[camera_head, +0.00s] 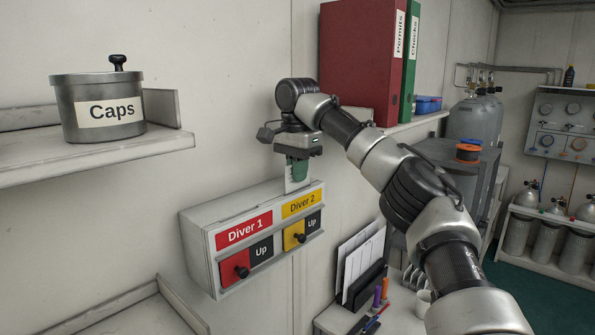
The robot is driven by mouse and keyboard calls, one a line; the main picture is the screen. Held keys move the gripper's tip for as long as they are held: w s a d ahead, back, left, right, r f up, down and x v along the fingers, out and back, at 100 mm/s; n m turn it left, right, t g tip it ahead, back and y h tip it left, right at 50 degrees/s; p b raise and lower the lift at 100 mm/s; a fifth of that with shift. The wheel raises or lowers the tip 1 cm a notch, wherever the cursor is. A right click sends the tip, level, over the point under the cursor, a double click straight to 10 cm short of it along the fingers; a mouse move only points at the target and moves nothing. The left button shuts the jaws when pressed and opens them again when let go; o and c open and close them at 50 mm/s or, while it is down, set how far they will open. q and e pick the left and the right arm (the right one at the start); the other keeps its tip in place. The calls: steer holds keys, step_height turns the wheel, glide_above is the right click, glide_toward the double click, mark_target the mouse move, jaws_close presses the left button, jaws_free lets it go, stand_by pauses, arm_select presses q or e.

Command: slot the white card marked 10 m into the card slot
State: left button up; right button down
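My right gripper (299,167) points down above the right end of the wall box (199,262). It appears shut on a white card (290,186), which hangs upright below the fingers. The card's marking is too small to read. The card's lower edge is at the top of the box, behind the yellow Diver 2 label (301,205). I cannot tell whether it is inside a slot or just behind the front edge. The card slot itself is not clearly visible. My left gripper is not in view.
The box front has a red Diver 1 label (244,230) and two knobs. A Caps pot (98,107) stands on the left shelf (165,142). Red and green binders (358,60) stand on a shelf behind my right arm. Papers in a rack (362,262) stand below right.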

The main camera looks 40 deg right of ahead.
steer(key=shift+f, duration=1.05)
stand_by(0.4)
steer(key=c, duration=1.3)
jaws_free()
steer(key=shift+r, duration=5.4)
